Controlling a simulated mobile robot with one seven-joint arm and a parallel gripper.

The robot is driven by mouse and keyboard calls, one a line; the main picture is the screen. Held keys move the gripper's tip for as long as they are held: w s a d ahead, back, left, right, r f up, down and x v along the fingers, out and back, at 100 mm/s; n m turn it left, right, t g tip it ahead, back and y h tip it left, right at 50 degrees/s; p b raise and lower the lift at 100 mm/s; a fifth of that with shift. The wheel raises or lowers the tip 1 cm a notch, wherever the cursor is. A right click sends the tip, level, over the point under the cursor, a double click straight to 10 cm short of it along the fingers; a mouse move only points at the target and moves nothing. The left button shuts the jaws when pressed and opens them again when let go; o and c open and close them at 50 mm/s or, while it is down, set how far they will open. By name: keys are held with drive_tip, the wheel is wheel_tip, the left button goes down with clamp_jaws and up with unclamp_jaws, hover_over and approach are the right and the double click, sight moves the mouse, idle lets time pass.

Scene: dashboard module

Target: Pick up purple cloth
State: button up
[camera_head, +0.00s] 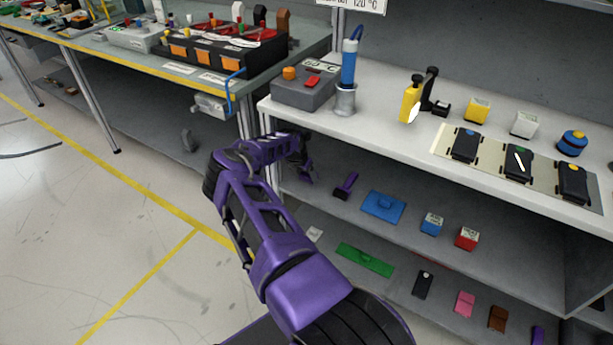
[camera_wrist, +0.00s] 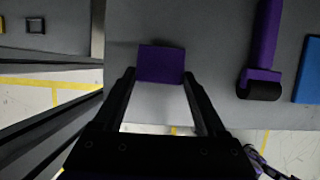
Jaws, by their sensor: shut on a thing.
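The purple cloth (camera_wrist: 161,63) shows in the wrist view as a small dark purple square. It lies between the two black fingertips of my gripper (camera_wrist: 160,76), which touch it on its left and right sides. My gripper is shut on it, over or at the grey shelf. I cannot tell whether the cloth is clear of the shelf surface. In the head view my purple arm reaches to the left end of the middle shelf, and the cloth cannot be made out with certainty there.
A purple roller (camera_wrist: 264,50) lies to the right in the wrist view and shows in the head view (camera_head: 347,184). A blue plate (camera_head: 383,206) lies beyond it. Blue and red boxes (camera_head: 466,239) stand further right. The tabletop (camera_head: 385,140) overhangs this shelf.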

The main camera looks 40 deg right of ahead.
drive_tip(key=shift+r, duration=0.6)
drive_tip(key=shift+a+r+p, duration=0.25)
drive_tip(key=shift+a+p, duration=0.05)
drive_tip(key=shift+p, duration=0.3)
drive_tip(key=s+a+p, duration=0.3)
drive_tip(key=s+a, duration=0.2)
drive_tip(key=a, duration=0.8)
drive_tip(key=s+a+p, duration=0.3)
drive_tip(key=s+a, duration=0.3)
drive_tip(key=a, duration=0.8)
drive_tip(key=s+a+p, duration=0.4)
drive_tip(key=s+a, duration=0.2)
drive_tip(key=a, duration=0.8)
drive_tip(key=shift+f, duration=0.25)
drive_tip(key=shift+s, duration=0.1)
